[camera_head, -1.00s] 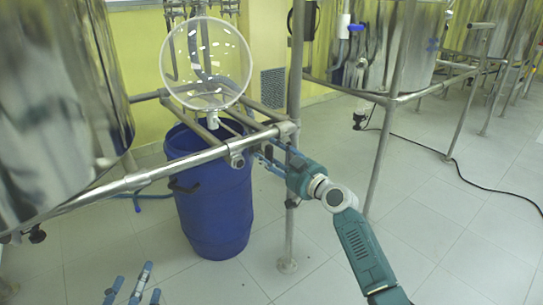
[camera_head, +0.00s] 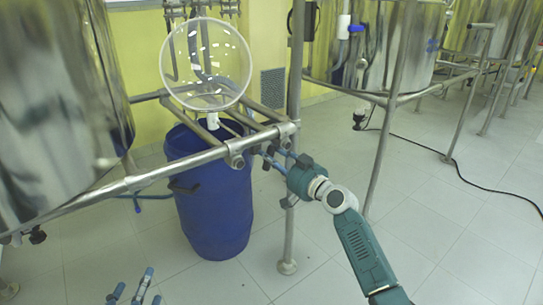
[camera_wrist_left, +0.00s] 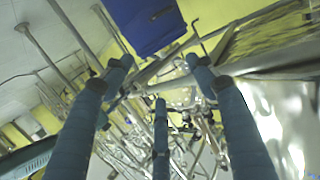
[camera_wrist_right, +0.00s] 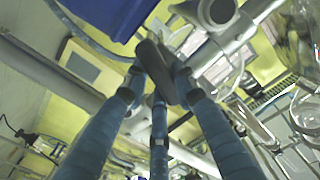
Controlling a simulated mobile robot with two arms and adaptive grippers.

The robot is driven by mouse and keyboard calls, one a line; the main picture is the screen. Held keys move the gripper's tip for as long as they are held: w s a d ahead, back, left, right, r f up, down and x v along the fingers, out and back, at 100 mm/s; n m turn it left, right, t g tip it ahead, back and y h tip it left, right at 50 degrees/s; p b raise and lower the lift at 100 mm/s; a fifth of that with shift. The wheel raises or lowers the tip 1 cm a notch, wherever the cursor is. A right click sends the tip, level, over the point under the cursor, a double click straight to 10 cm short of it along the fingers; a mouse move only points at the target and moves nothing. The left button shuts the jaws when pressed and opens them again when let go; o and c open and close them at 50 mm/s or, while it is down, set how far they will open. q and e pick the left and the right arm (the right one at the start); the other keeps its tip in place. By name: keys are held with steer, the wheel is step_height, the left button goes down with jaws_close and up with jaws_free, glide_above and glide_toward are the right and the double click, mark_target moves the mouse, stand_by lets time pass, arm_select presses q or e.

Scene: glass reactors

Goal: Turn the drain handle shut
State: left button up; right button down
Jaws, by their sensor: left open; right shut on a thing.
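My right gripper (camera_head: 272,157) is beside the steel frame rail, to the right of the blue barrel. In the right wrist view its fingers are closed on a dark elongated handle (camera_wrist_right: 158,72), which lies slanted between the fingertips. In the head view the handle cannot be made out clearly at the fingers. A white outlet (camera_head: 212,121) hangs under the round clear glass vessel (camera_head: 206,62), above the barrel. My left gripper (camera_head: 130,287) is open and empty at the bottom left; its spread fingers also show in the left wrist view (camera_wrist_left: 160,80).
The blue barrel (camera_head: 212,215) stands on the tiled floor below the frame rail (camera_head: 150,175). A steel upright (camera_head: 291,225) stands close to my right gripper. A large steel tank (camera_head: 60,100) fills the left. The floor on the right is mostly clear, with a black cable (camera_head: 470,185).

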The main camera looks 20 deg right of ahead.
steer(key=m, duration=0.2)
steer(key=m+p, duration=0.1)
steer(key=m, duration=0.2)
steer(key=m+p, duration=0.1)
steer(key=m, duration=0.2)
steer(key=shift+d+f, duration=0.1)
steer(key=shift+f, duration=0.3)
steer(key=m, duration=0.2)
steer(key=m+p, duration=0.1)
steer(key=m, duration=0.2)
steer(key=shift+f+m+p, duration=0.25)
steer(key=shift+m+p, duration=0.05)
steer(key=shift+p, duration=0.1)
arm_select(q)
steer(key=s+a+f+g+y, duration=0.1)
steer(key=s+a+f+g, duration=0.2)
steer(key=s+f+g, duration=0.2)
steer(key=s+a+f+g+y, duration=0.2)
steer(key=s+f+g, duration=0.3)
steer(key=s+f, duration=0.6)
steer(key=shift+s+a+n+g, duration=0.3)
steer(key=shift+a+g, duration=0.1)
steer(key=shift+a, duration=0.3)
arm_select(e)
steer(key=shift+m, duration=0.3)
steer(key=shift+f, duration=0.1)
steer(key=c, duration=1.4)
jaws_free()
